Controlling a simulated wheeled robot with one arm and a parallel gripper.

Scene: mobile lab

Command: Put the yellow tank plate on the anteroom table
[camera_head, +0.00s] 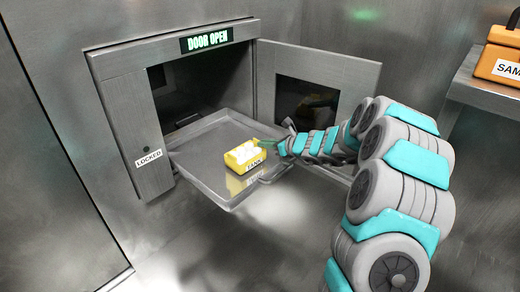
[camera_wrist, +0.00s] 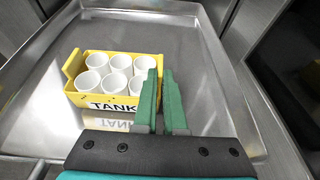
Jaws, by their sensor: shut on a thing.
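The yellow tank plate (camera_head: 243,156) is a small yellow rack with several white cups and a "TANK" label. It is at the metal tray (camera_head: 195,150) that sticks out of the open wall hatch. I cannot tell whether it rests on the tray or is just above it. My gripper (camera_head: 276,147) reaches in from the right, at the plate's right end. In the wrist view, the green fingers (camera_wrist: 161,95) are close together on the right end wall of the yellow tank plate (camera_wrist: 78,97). A table for the anteroom cannot be made out for sure.
The hatch sign (camera_head: 206,39) reads "DOOR OPEN". Its windowed door (camera_head: 340,68) stands swung out to the right, close to my arm. A panel marked "LOCKED" (camera_head: 148,158) is left of the tray. A metal ledge (camera_head: 480,92) at the right holds an orange case (camera_head: 498,55).

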